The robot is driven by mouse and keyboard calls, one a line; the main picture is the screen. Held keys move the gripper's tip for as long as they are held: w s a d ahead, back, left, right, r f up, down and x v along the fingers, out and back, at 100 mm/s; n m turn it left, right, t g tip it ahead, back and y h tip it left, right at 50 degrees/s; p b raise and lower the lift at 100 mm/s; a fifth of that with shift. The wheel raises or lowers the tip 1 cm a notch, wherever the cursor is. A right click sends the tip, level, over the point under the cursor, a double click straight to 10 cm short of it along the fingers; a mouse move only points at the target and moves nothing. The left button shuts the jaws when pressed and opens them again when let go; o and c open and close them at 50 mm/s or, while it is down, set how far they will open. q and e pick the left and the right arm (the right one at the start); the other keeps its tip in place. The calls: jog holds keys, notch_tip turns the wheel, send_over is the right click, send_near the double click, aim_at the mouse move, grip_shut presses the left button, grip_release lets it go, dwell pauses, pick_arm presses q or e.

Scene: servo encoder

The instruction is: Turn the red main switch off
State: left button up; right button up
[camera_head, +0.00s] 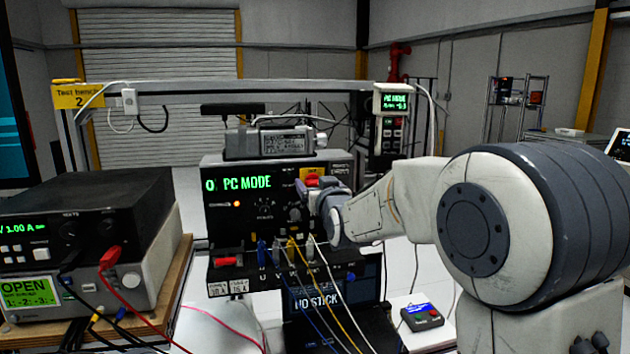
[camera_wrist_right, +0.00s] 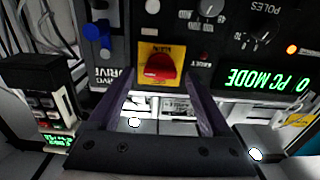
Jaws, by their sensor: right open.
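The red main switch (camera_wrist_right: 161,67) sits on a yellow plate (camera_wrist_right: 148,50) on the black front panel (camera_wrist_right: 215,50) in the right wrist view, where the panel appears upside down. My right gripper (camera_wrist_right: 156,82) is open, one finger on each side of the switch, with the tips close to the plate. I cannot tell whether a finger touches the switch. In the head view the switch (camera_head: 312,181) shows at the panel's upper right, partly covered by my right gripper (camera_head: 322,195). The panel display (camera_head: 246,184) reads "0 PC MODE" in green. My left gripper is not in view.
Blue, yellow and white cables (camera_head: 292,256) plug in below the panel. A laptop (camera_head: 330,301) reading "NO STICK" stands under it. A small handheld device (camera_wrist_right: 45,100) is near the right gripper. Power supplies (camera_head: 85,225) stand at the left. A small blue-grey box (camera_head: 422,317) lies at the right.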

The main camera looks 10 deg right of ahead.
grip_shut()
